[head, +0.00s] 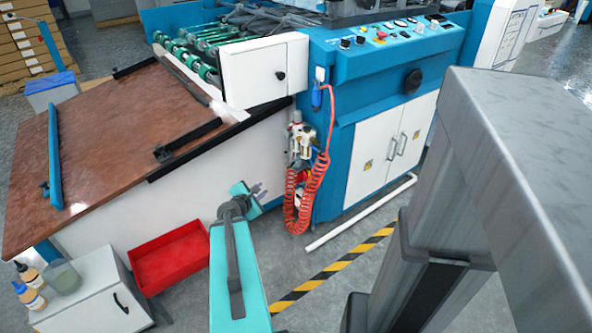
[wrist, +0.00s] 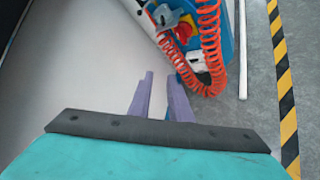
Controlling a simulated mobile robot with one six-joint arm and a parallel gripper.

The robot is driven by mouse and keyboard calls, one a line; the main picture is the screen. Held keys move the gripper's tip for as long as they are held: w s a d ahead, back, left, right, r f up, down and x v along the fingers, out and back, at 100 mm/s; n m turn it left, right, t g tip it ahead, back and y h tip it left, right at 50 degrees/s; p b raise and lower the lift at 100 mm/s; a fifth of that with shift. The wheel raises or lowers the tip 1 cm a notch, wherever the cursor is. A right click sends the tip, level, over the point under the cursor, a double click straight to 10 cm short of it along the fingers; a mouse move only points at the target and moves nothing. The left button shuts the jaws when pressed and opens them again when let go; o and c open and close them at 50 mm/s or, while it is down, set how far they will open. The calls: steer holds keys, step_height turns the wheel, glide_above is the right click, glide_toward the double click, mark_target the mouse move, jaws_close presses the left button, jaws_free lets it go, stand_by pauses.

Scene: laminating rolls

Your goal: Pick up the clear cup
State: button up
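The clear cup (head: 64,278) stands on the white cabinet at the lower left of the head view, next to two bottles. It looks greenish and see-through. My gripper (head: 262,190) is up in the air near the middle of the head view, well to the right of the cup and apart from it. In the wrist view my gripper (wrist: 162,92) shows two purple fingers with a gap between them and nothing held. The cup is not in the wrist view.
Two bottles with orange labels (head: 30,299) stand close at the cup's left on the white cabinet (head: 97,300). A red tray (head: 170,258) lies right of the cabinet. The brown table (head: 100,150) overhangs behind. A coiled red hose (head: 297,205) hangs on the blue machine (head: 345,120).

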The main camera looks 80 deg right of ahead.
steer(key=s+d+r+n+h+b, duration=0.1)
steer(key=s+d+r, duration=0.2)
steer(key=s, duration=0.4)
steer(key=shift+d+n+g+b, duration=0.3)
steer(key=shift+d+b, duration=0.1)
steer(key=shift+d, duration=0.45)
steer(key=shift+w+f, duration=0.15)
steer(key=shift+w, duration=0.05)
